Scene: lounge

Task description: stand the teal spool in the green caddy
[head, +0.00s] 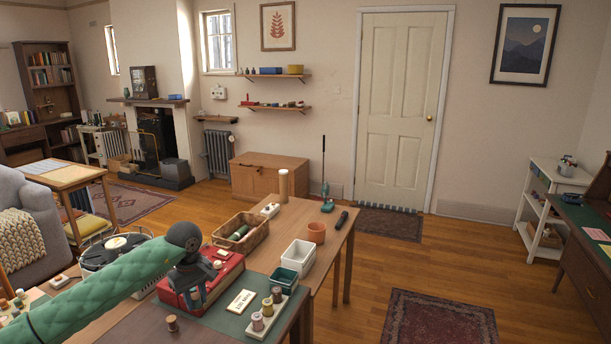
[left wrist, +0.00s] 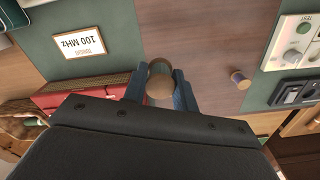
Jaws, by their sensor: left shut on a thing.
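My left gripper (head: 195,296) points down above the near table, beside the red case (head: 228,268). It is shut on a spool, whose round wooden end (left wrist: 160,90) shows between the fingers in the left wrist view. The fingers hide most of the spool's side, so its teal thread is hard to make out. The green caddy (head: 283,284) is a small open box with a pale rim, standing to the right of the gripper beyond the spool rack. It looks empty from here. My right gripper is not in view.
A white rack (head: 256,326) with several spools and a "100 MHz" card (head: 241,301) lie between gripper and caddy. A loose spool (head: 172,323) stands near the front. A white bin (head: 298,256), terracotta pot (head: 317,232) and wicker basket (head: 258,236) stand behind.

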